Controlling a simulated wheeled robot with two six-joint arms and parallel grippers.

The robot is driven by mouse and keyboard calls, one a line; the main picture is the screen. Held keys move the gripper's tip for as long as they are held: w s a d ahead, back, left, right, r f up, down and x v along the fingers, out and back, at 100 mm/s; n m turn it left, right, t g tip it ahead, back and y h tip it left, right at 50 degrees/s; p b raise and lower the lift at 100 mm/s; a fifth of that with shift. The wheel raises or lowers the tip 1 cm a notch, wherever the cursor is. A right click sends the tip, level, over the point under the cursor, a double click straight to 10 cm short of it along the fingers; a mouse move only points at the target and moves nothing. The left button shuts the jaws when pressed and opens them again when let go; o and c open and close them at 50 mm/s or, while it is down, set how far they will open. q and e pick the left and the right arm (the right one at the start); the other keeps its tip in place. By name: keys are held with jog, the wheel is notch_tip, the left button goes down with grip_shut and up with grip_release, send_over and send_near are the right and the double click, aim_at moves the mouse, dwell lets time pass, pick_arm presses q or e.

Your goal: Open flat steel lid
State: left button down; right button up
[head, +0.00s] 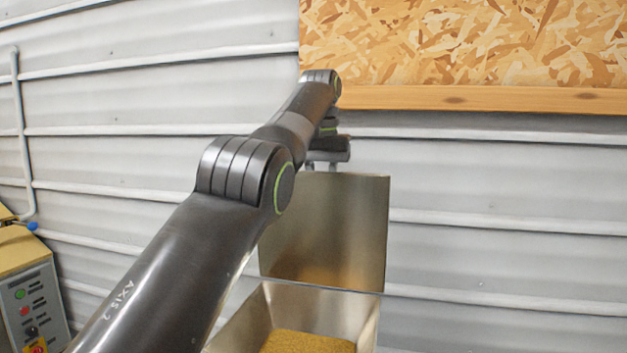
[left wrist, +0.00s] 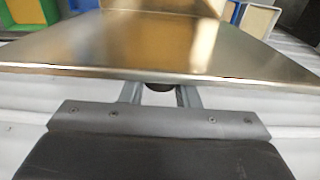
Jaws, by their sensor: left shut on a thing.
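The flat steel lid (head: 345,230) stands raised, close to upright, at the back of the steel hopper (head: 369,325). The hopper is open, and yellow-brown substrate (head: 305,343) shows inside. My left gripper (head: 322,167) is at the lid's top edge, partly hidden behind my wrist. In the left wrist view, the lid (left wrist: 110,48) spans the picture just beyond my left gripper (left wrist: 158,92). Its fingers are shut on a small dark handle (left wrist: 158,87) at the lid's edge, mostly hidden by the lid. My right gripper is not in view.
A ribbed grey wall (head: 500,185) stands close behind the lid. A wood-chip board (head: 460,45) with a timber lower edge (head: 480,98) hangs above and to the right. A yellow-topped control box (head: 30,290) stands at the far left.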

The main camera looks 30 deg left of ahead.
pick_arm(q)
jog(key=c, duration=1.5)
grip_release()
jog(key=shift+f, duration=0.25)
jog(key=o, duration=0.4)
jog(key=shift+w, duration=0.1)
jog(key=shift+r, duration=0.1)
